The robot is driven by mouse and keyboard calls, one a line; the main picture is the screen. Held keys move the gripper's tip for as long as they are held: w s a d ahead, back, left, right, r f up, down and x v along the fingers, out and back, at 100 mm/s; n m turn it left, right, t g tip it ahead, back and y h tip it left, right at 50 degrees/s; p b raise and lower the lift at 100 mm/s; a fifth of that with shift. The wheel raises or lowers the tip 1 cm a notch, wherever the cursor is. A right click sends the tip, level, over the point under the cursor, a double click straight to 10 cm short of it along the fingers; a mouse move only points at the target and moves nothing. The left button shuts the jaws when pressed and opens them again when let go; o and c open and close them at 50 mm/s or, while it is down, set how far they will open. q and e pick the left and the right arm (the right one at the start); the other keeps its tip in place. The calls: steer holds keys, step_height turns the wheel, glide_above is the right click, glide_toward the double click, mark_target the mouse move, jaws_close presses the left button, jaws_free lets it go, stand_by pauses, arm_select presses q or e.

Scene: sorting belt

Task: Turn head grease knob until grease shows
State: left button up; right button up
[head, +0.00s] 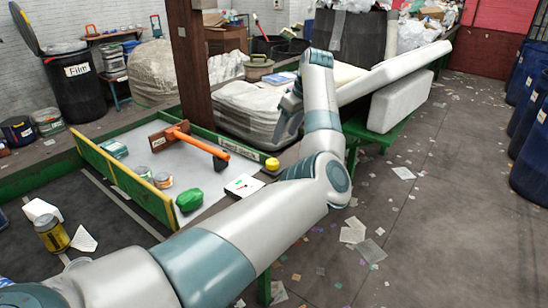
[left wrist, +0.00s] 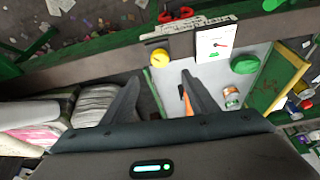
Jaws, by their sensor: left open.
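The yellow round knob (head: 272,164) sits at the right end of the green-framed tray, beside my left arm. The knob also shows in the left wrist view (left wrist: 160,57), just beyond the fingertips. A white card with a dial and a red needle (left wrist: 215,43) stands next to it; the card also shows in the head view (head: 243,186). My left gripper (left wrist: 161,78) is open and empty, apart from the knob. In the head view my arm hides most of this gripper. No grease can be made out. My right gripper is not in view.
On the tray (head: 222,174) lie an orange-handled tool (head: 203,144), a green lump (head: 189,200) and cans (head: 163,181). A dark belt (head: 110,255) with a yellow can (head: 52,234) runs at left. A brown post (head: 190,65) stands behind. Floor at right is mostly open.

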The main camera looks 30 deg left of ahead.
mark_target(273, 162)
arm_select(q)
steer(key=p+x, duration=0.3)
steer(key=x, duration=0.9)
steer(key=shift+f, duration=0.15)
steer(key=shift+a+f, duration=0.1)
steer(key=shift+f, duration=0.35)
steer(key=c, duration=1)
